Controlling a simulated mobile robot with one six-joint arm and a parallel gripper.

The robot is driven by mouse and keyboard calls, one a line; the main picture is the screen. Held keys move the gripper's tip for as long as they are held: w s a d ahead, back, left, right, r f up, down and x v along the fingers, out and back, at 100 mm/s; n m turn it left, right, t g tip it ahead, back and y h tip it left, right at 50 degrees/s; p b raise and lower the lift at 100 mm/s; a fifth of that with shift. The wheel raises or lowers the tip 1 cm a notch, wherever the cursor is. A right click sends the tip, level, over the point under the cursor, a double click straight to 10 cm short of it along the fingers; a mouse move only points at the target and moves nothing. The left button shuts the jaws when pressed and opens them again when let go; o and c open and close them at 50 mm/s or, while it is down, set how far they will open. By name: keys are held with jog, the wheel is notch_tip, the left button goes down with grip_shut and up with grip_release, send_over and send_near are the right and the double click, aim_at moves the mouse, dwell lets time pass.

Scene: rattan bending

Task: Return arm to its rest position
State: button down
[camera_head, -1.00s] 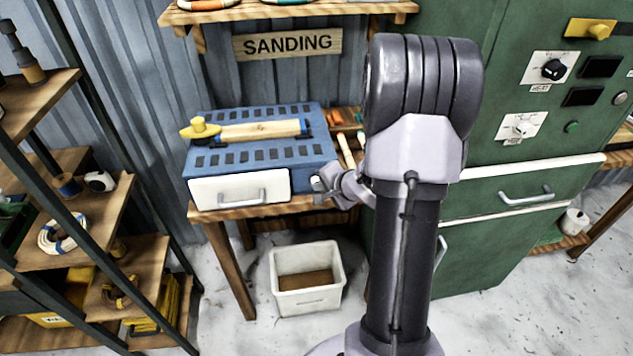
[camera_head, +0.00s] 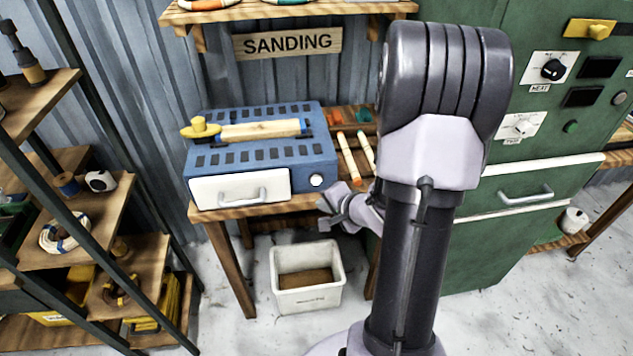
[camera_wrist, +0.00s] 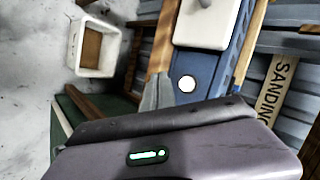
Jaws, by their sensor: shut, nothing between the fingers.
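My arm stands upright at the right of the head view, its large grey joint in front of the green cabinet. My gripper (camera_head: 326,213) hangs at the left of the arm, in front of the bench edge and above the white bin. Its fingers are shut with nothing held. Part of the gripper is hidden behind my arm. In the wrist view, grey fingertips (camera_wrist: 158,93) show beyond my wrist housing, over the wooden bench edge.
A blue sanding box (camera_head: 262,155) with a white drawer sits on the wooden bench (camera_head: 216,228). A white bin (camera_head: 306,300) stands on the floor below. A green cabinet (camera_head: 500,240) is close behind my arm. Shelves (camera_head: 120,215) are at the left.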

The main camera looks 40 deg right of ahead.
dwell(0.3)
jog(key=s+a+r+n+g+h, duration=0.1)
jog(key=a+r+n, duration=0.2)
jog(key=a+r, duration=0.3)
jog(key=a+r+n+g+h, duration=0.1)
jog(key=a+r+n, duration=0.2)
jog(key=r, duration=0.5)
jog(key=s+a+r+n+g+y, duration=0.1)
jog(key=s+a+r+n+y, duration=0.1)
jog(key=s+a, duration=0.5)
jog(key=s+a+r+n+y, duration=0.3)
jog(key=s+a+r+n, duration=0.1)
jog(key=a, duration=0.9)
jog(key=s+n, duration=0.1)
jog(key=s, duration=0.1)
jog(key=shift+s+a+g+y, duration=0.2)
jog(key=shift+s+g+y, duration=0.1)
jog(key=shift+s+g, duration=0.1)
